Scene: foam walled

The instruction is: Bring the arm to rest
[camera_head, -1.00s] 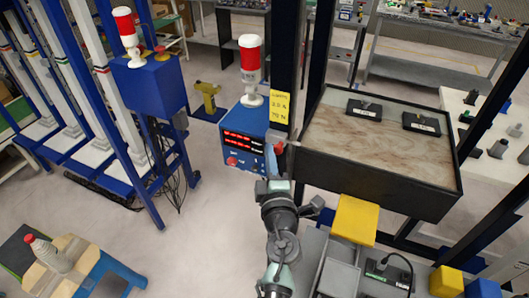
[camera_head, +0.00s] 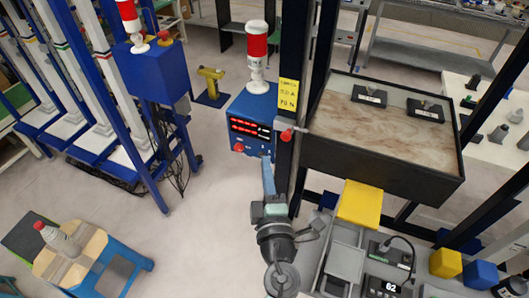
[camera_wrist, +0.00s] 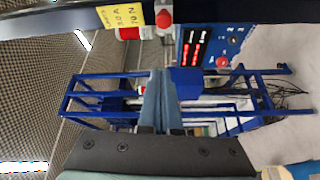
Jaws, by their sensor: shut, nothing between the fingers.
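My arm stands at the lower middle of the head view, with my gripper (camera_head: 267,162) in front of the lower edge of a blue control box (camera_head: 249,119). The fingers are closed together with nothing between them. In the wrist view my gripper (camera_wrist: 161,78) shows as two blue-grey fingers pressed side by side, pointing away from the camera. No object is held. Whether the fingertips touch the box cannot be told from the head view.
A dark post with a yellow note (camera_head: 288,96) and a red knob (camera_head: 286,135) stands close right of my gripper. A black-walled tray (camera_head: 385,165) and a yellow block (camera_head: 360,204) are further right. Open floor lies left, before a stool (camera_head: 85,262).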

